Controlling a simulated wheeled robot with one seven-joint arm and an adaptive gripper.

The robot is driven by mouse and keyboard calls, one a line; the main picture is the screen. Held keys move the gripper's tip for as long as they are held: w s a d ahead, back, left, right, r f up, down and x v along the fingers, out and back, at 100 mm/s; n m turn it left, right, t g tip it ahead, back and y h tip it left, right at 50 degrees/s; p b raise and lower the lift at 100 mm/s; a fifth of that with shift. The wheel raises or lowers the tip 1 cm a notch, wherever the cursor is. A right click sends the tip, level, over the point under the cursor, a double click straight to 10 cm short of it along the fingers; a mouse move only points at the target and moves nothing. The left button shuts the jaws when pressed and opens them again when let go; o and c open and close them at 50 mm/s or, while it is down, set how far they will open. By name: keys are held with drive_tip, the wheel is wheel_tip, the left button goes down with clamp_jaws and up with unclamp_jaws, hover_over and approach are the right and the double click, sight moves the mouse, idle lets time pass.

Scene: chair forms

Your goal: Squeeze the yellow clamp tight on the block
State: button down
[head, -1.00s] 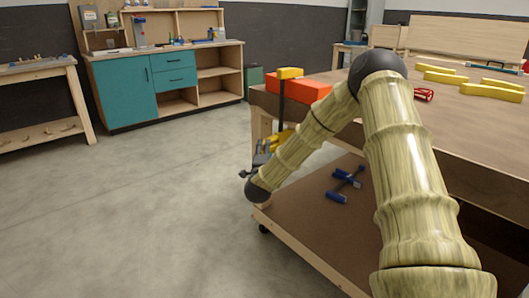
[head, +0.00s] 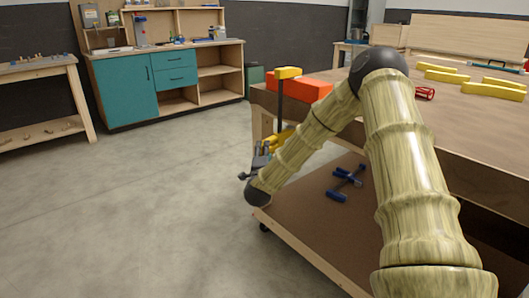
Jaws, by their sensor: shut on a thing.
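The yellow clamp (head: 288,73) stands at the near-left corner of the workbench, its yellow upper jaw over the orange-red block (head: 302,88) and its dark bar running down past the bench edge. Its yellow lower part (head: 279,139) shows below the bench top, partly hidden by my arm. The block lies on the bench top at that corner. My gripper (head: 259,161) is at the lower end of the clamp, shut on its lower part. The fingers are small and partly hidden behind my arm, so the exact hold is hard to see.
The workbench (head: 468,128) carries several yellow curved pieces (head: 492,90) and a red cage-like item (head: 424,93). A blue clamp (head: 346,183) lies on the lower shelf (head: 310,222). A teal cabinet (head: 125,91) stands behind. The floor at left is open.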

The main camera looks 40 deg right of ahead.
drive_tip(key=shift+a, duration=0.15)
drive_tip(key=c, duration=0.7)
unclamp_jaws()
drive_tip(key=shift+r, duration=0.1)
drive_tip(key=shift+c, duration=0.2)
drive_tip(key=shift+r+p, duration=0.35)
drive_tip(key=shift+r, duration=0.2)
drive_tip(key=shift+w+d+f, duration=0.15)
drive_tip(key=shift+w+d, duration=0.4)
drive_tip(key=shift+d, duration=0.35)
clamp_jaws()
